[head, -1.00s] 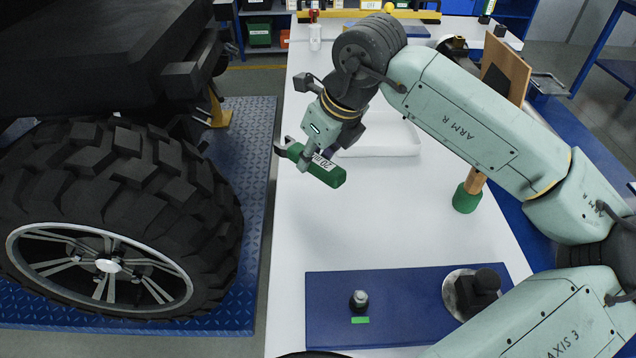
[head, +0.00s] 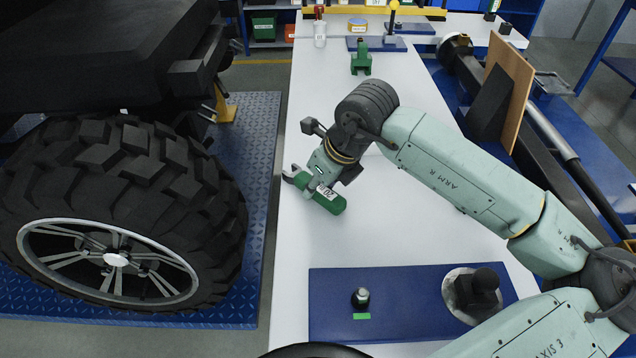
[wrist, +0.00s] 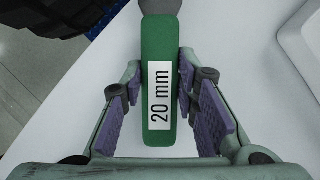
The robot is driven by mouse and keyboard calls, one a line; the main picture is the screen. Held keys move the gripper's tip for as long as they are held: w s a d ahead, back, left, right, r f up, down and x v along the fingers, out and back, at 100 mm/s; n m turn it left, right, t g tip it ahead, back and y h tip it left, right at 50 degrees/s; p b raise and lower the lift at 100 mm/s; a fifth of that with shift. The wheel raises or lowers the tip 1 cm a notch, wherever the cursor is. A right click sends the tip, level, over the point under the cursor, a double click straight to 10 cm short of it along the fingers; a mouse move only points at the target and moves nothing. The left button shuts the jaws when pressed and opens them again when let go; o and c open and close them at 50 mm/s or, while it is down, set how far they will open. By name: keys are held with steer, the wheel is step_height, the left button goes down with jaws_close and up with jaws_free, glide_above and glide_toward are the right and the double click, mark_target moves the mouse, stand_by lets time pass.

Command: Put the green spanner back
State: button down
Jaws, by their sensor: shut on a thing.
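The green spanner (head: 330,203) has a grey open jaw at its upper-left end and a white "20 mm" label on its handle. My gripper (head: 322,186) is shut on its handle and holds it over the left part of the white table (head: 300,245). In the wrist view the handle (wrist: 158,118) lies lengthwise between my gripper's purple pads (wrist: 158,100), its grey end pointing up the picture. A blue board (head: 335,325) on the near table carries a small upright peg (head: 361,297) with a green mark (head: 362,316) beside it. I cannot tell whether the spanner touches the table.
A large tyre (head: 120,190) stands left of the table. A dark block on a round plate (head: 478,290) sits on the board's right. A green fixture (head: 361,60) stands farther back. A white tray (wrist: 300,35) edges into the wrist view. The table between spanner and board is clear.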

steer(key=c, duration=1.2)
jaws_free()
steer(key=shift+c, duration=0.2)
steer(key=shift+r, duration=0.1)
steer(key=shift+r+p, duration=0.2)
steer(key=shift+p, duration=0.2)
steer(key=b+v, duration=0.2)
steer(key=v, duration=0.9)
steer(key=shift+s+d+r, duration=0.15)
steer(key=shift+r, duration=0.1)
